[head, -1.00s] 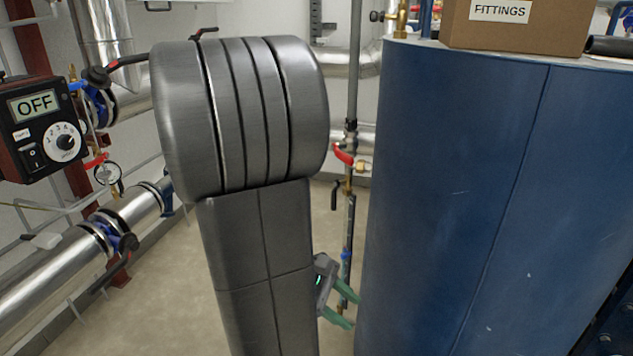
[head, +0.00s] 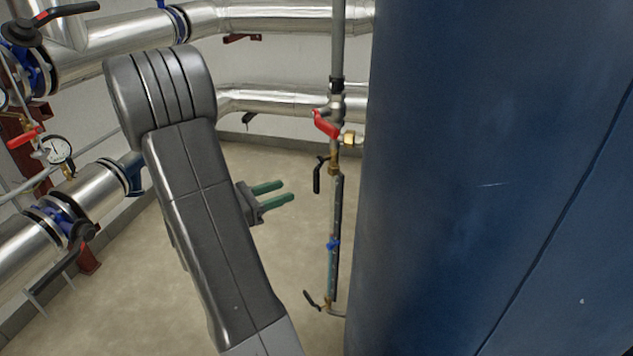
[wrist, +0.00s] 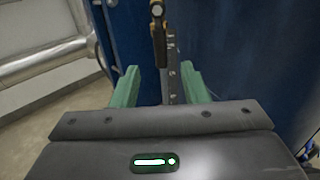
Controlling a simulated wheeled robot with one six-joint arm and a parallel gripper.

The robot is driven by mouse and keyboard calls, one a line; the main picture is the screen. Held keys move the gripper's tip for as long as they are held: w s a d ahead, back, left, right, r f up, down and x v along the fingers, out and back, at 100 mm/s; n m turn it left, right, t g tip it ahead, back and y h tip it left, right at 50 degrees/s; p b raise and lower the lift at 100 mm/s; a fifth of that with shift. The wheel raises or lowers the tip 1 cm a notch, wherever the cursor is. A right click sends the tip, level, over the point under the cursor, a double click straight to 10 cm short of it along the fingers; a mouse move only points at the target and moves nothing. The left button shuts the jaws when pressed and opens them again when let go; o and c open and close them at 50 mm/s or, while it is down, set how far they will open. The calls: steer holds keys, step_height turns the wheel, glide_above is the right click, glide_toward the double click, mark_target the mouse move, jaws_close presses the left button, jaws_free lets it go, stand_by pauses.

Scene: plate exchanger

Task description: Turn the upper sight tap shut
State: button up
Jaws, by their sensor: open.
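The upper sight tap (head: 332,166) is a brass tap at the top of a slim upright sight gauge (head: 336,215). Its black lever (head: 317,178) hangs down just left of the gauge. A lower tap (head: 313,300) with a black lever sits at the gauge's foot. My gripper (head: 287,191) is open and empty, its green fingers pointing right towards the gauge, a little below the upper tap and apart from the lever in the picture. In the wrist view, the gauge (wrist: 172,70) and the tap's lever (wrist: 160,45) appear between the open fingers (wrist: 160,88), beyond them.
A large blue tank (head: 480,180) stands close right of the gauge. A red-handled valve (head: 326,124) sits on the pipe above the upper tap. Silver pipes (head: 280,102) run along the back wall.

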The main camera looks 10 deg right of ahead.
mark_target(313, 181)
steer(key=b+x, duration=0.2)
steer(key=x, duration=0.8)
steer(key=shift+w+d+b, duration=0.1)
steer(key=shift+d+b, duration=0.2)
steer(key=shift+b, duration=0.05)
steer(key=shift+c, duration=0.4)
jaws_close()
